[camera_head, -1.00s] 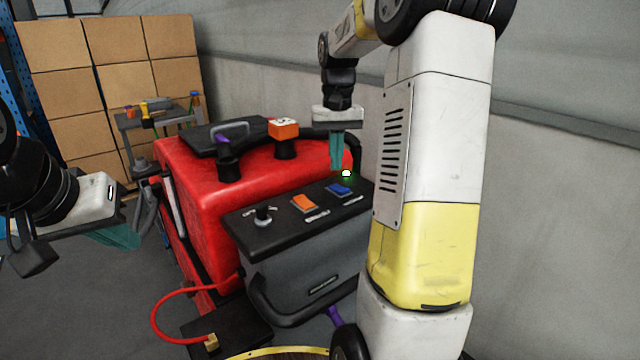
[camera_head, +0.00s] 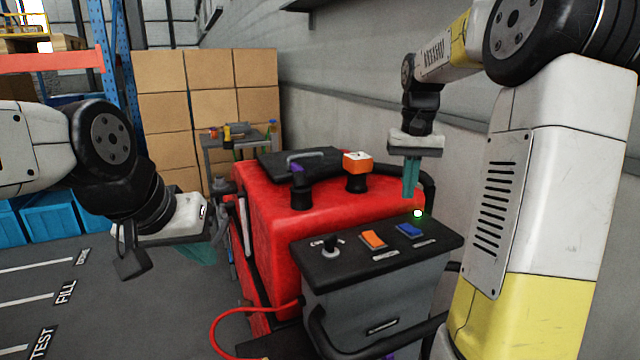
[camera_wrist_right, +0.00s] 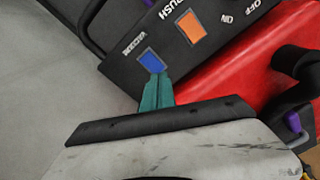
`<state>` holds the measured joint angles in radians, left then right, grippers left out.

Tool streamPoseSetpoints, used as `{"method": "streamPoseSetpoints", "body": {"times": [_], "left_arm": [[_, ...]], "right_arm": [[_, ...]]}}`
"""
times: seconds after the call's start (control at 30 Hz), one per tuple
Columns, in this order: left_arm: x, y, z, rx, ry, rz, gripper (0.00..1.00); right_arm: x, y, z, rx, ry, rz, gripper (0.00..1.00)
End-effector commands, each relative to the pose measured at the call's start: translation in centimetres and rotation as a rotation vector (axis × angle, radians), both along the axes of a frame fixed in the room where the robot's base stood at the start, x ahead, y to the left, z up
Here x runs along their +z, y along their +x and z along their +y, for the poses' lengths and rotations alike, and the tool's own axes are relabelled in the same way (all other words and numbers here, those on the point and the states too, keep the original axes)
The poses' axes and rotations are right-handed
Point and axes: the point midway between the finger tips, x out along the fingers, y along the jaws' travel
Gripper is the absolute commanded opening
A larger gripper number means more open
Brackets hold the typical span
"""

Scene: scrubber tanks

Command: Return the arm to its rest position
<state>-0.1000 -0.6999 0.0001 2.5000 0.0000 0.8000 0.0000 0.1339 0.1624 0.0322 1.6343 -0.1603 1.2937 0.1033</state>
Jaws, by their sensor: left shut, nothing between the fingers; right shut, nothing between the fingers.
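My right gripper (camera_head: 411,178) has teal fingers shut together, pointing down above the back right of the scrubber's black control panel (camera_head: 440,240). In the right wrist view its fingertips (camera_wrist_right: 157,78) show beside the blue rocker switch (camera_wrist_right: 151,60); I cannot tell whether they touch the panel. An orange switch (camera_head: 373,239) and a knob (camera_head: 330,246) are further left. My left gripper (camera_head: 203,255) is shut and empty, left of the red scrubber (camera_head: 270,215).
A purple-handled cap and an orange-topped cap (camera_head: 357,162) stand on the scrubber. A red hose (camera_head: 222,325) curves at its front left. A tool cart (camera_head: 235,140) and cardboard boxes (camera_head: 165,120) are behind. A wall is close on the right. Marked floor (camera_head: 40,280) at left is open.

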Motion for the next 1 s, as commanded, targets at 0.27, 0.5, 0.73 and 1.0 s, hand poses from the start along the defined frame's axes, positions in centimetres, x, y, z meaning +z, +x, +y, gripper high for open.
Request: {"method": "streamPoseSetpoints", "body": {"times": [0.27,0.5,0.73,1.0], "left_arm": [[0.0,0.0,0.0,0.000,0.000,0.000,0.00],[0.0,0.0,0.0,0.000,0.000,0.000,0.00],[0.0,0.0,0.0,0.000,0.000,0.000,0.00],[0.0,0.0,0.0,0.000,0.000,0.000,0.00]], "right_arm": [[2.6,-7.2,4.6,0.085,0.034,-0.180,0.00],[2.3,-13.8,8.0,0.153,0.072,-0.343,0.00],[0.4,-18.9,10.4,0.200,0.110,-0.472,0.00],[-0.8,-20.8,11.3,0.220,0.127,-0.525,0.00]]}}
